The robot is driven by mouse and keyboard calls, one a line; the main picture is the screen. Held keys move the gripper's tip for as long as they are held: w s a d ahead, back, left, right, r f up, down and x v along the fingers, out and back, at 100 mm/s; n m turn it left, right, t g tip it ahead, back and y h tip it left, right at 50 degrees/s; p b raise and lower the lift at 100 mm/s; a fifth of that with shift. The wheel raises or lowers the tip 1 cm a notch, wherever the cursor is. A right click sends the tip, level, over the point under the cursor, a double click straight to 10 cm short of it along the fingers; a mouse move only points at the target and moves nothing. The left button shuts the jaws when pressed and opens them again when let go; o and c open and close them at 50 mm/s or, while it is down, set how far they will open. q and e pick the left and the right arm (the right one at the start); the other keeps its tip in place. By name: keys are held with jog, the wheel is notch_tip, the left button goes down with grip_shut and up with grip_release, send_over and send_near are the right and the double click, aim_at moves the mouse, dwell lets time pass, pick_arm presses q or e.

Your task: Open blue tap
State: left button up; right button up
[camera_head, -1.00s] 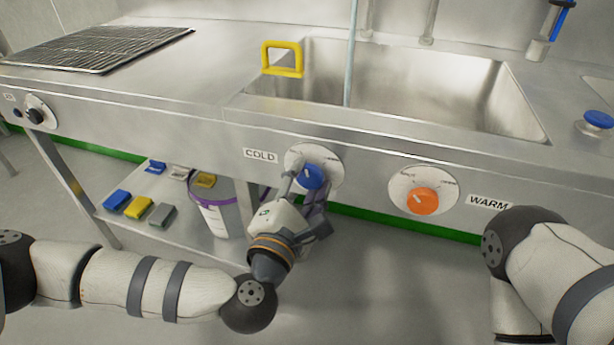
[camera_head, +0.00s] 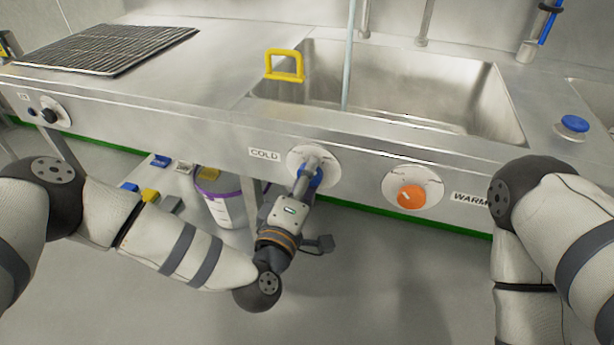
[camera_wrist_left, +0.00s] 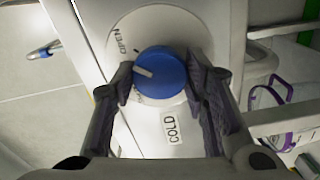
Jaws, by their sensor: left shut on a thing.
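The blue tap (camera_wrist_left: 160,73) is a round knob with a pale pointer line on a white dial, beside the COLD label (camera_head: 265,154) on the sink's front panel. In the left wrist view the dial's word OPEN shows, and the pointer lies a little off it. My left gripper (camera_wrist_left: 162,82) has one finger on each side of the knob and is shut on it. In the head view the left gripper (camera_head: 308,172) covers most of the knob; a blue bit (camera_head: 317,177) shows. My right gripper is out of view; only its arm shows at the right.
The orange tap (camera_head: 411,197) with the WARM label sits to the right on the same panel. A sink basin with a yellow handle (camera_head: 285,65) is above. A bucket with a purple rim (camera_head: 222,190) and coloured blocks stand on the lower shelf.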

pick_arm(q)
jog(key=shift+r+m, duration=0.1)
jog(key=shift+m, duration=0.4)
dwell(0.3)
jog(key=o, duration=1.1)
jog(key=shift+o, duration=0.2)
jog(key=shift+s, duration=0.1)
jog(key=v, duration=1.1)
jog(key=shift+s, duration=0.35)
jog(key=shift+a, duration=0.15)
